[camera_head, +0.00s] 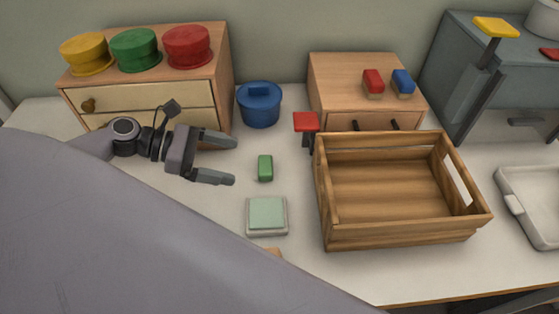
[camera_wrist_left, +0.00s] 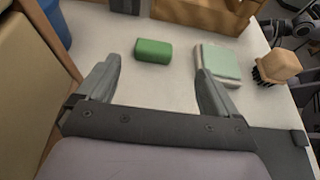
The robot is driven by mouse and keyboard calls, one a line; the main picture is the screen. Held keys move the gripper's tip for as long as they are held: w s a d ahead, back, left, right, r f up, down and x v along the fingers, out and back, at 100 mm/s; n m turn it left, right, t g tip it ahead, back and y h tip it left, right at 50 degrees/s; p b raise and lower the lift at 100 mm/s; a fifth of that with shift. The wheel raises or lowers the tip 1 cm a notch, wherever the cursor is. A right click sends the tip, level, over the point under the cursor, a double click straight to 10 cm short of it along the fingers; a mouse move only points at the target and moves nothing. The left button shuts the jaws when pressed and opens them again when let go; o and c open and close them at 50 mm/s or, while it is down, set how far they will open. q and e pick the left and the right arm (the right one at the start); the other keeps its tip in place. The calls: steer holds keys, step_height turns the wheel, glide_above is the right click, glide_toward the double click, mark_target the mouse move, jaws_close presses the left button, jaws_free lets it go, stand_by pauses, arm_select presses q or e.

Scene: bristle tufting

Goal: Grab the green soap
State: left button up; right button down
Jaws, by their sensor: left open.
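The green soap (camera_head: 265,168) is a small green block lying on the white table, between the blue pot and a pale green pad. In the left wrist view the soap (camera_wrist_left: 153,51) lies ahead of the fingertips, a little nearer the left finger. My left gripper (camera_head: 235,161) is open and empty, to the left of the soap, with its fingers pointing toward it and a short gap between. It also shows in the left wrist view (camera_wrist_left: 160,75). My right gripper is not visible in the head view; part of a dark arm shows at the top right of the wrist view.
The pale green pad on a white base (camera_head: 267,215) lies just in front of the soap. A wooden crate (camera_head: 400,238) stands to the right, a blue pot (camera_head: 260,106) behind. A drawer cabinet (camera_head: 150,97) stands close behind my left gripper. A wooden-backed brush (camera_wrist_left: 280,64) shows in the wrist view.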

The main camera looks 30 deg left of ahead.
mark_target(263, 164)
arm_select(q)
steer(key=shift+w+d+f, duration=0.1)
steer(key=shift+w+f, duration=0.2)
steer(key=shift+f, duration=0.3)
steer(key=shift+w+r+b+x, duration=0.1)
steer(key=shift+r+b+x, duration=0.05)
steer(key=shift+x, duration=0.8)
steer(key=shift+w+r+b+x, duration=0.1)
steer(key=shift+r+b+x, duration=0.05)
steer(key=shift+x, duration=0.8)
steer(key=shift+w+r+b+x, duration=0.1)
steer(key=shift+r+b+x, duration=0.1)
steer(key=shift+x, duration=0.8)
steer(key=shift+w+d+f, duration=0.25)
steer(key=shift+d, duration=0.2)
steer(key=c, duration=1.1)
